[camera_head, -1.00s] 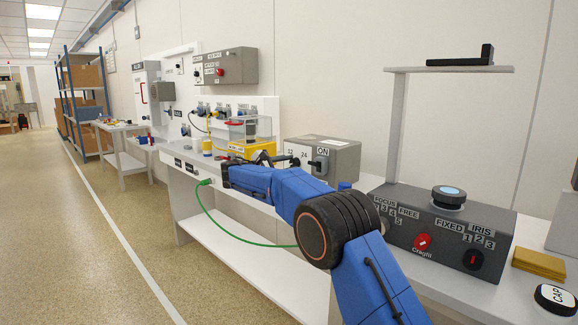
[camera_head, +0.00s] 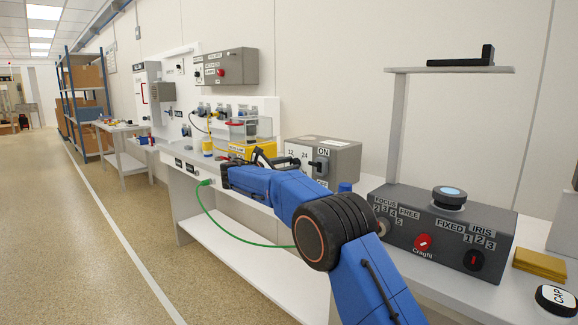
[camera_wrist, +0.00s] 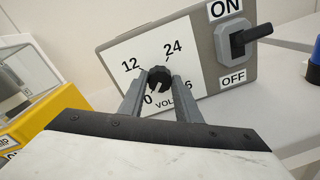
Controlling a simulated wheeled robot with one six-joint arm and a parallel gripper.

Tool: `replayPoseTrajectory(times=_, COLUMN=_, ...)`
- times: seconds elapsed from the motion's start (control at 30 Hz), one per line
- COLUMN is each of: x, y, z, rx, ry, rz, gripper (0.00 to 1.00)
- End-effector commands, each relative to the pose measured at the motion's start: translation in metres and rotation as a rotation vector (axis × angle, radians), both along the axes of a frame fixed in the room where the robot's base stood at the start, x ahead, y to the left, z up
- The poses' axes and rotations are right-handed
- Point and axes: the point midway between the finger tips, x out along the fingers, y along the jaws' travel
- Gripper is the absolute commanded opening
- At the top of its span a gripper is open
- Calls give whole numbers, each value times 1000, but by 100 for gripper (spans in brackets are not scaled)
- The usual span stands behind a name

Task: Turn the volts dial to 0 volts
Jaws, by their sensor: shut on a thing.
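The volts dial (camera_wrist: 158,78) is a small black knob on the white face of a grey box, with 12, 24, 0 and a partly hidden number around it. My gripper (camera_wrist: 159,82) is shut on the dial, one finger on each side. A pale mark on the knob appears to point down-left, near the 0, but the fingers crowd it. The grey power box (camera_head: 336,150) also shows in the head view, where my gripper (camera_head: 265,160) is beside it and the dial is hidden.
An ON/OFF lever switch (camera_wrist: 240,42) sits right of the dial, its black handle sticking out. A yellow-based unit with a clear cover (camera_wrist: 42,102) stands to the left.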

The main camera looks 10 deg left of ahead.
Motion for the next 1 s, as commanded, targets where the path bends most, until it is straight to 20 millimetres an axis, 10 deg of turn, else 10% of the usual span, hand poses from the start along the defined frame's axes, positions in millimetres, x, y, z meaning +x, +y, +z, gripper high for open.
replayPoseTrajectory(times=0.17, x=0, y=1, z=-2, rx=0, ry=3, rz=1, gripper=8)
replayPoseTrajectory(times=0.2, x=0, y=1, z=-2, rx=0, ry=3, rz=1, gripper=40)
replayPoseTrajectory(times=0.27, x=0, y=1, z=-2, rx=0, ry=3, rz=1, gripper=49)
replayPoseTrajectory(times=0.67, x=-5, y=5, z=0, rx=1, ry=1, rz=0, gripper=49)
replayPoseTrajectory(times=1.0, x=-50, y=44, z=3, rx=-1, ry=1, rz=2, gripper=49)
